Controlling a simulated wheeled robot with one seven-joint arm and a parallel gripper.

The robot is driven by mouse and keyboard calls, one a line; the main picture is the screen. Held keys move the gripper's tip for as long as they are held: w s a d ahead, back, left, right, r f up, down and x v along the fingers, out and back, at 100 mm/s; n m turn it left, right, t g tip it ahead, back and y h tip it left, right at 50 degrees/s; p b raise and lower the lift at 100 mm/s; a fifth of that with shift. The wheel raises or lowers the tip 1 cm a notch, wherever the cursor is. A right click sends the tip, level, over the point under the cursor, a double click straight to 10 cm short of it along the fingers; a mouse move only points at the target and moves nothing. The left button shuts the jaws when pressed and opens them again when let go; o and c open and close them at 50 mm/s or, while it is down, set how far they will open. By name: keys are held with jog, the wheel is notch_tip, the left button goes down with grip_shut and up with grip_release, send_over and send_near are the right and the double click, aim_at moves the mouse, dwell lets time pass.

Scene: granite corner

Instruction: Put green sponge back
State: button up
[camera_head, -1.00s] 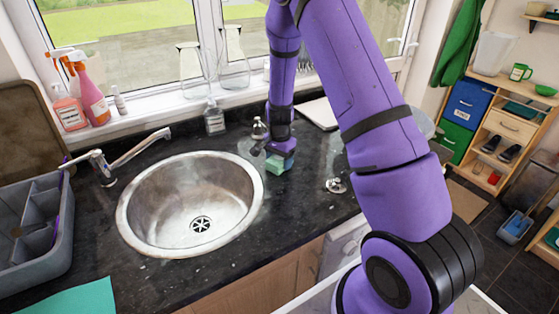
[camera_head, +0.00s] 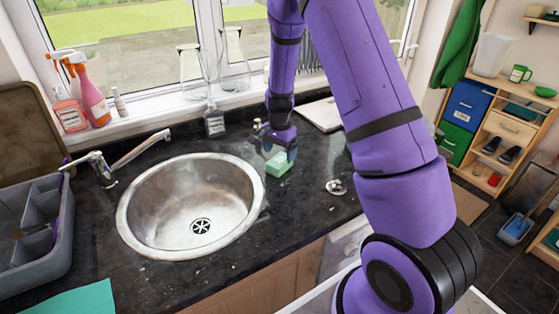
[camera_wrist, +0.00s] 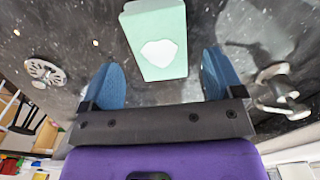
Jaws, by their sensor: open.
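The green sponge (camera_head: 279,164) lies on the dark granite worktop just right of the sink. It is a pale green block, and in the wrist view the sponge (camera_wrist: 156,42) shows a whitish patch on the face towards me. My gripper (camera_head: 279,152) is right at the sponge in the head view. In the wrist view my gripper (camera_wrist: 165,78) is open, with its two blue fingers apart. The sponge sits ahead of the gap between the fingertips, with dark worktop visible on both sides of it.
The round steel sink (camera_head: 190,205) is left of the sponge, with its tap (camera_head: 120,160) behind. A metal strainer (camera_head: 336,187) lies to the right and also shows in the wrist view (camera_wrist: 45,72). A small bottle (camera_head: 214,120) stands at the back. A grey dish rack (camera_head: 35,230) is far left.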

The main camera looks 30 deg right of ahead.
notch_tip(320, 180, up, 7)
notch_tip(320, 180, up, 11)
jog(key=n+t, duration=0.1)
jog(key=n, duration=0.2)
send_over(279, 160)
jog(key=s+a, duration=0.3)
jog(key=s, duration=0.2)
jog(key=s+a+r+n+t, duration=0.1)
jog(key=s+a+r+n, duration=0.2)
jog(key=s+r, duration=0.55)
jog(key=s+a+r+n+t, duration=0.1)
jog(key=s+r+n, duration=0.2)
jog(key=s, duration=0.6)
jog(key=s+a+r+n+t, duration=0.2)
jog(key=s+r+n, duration=0.1)
jog(key=s, duration=0.7)
jog(key=shift+a+r+n, duration=0.25)
jog(key=shift+n, duration=0.55)
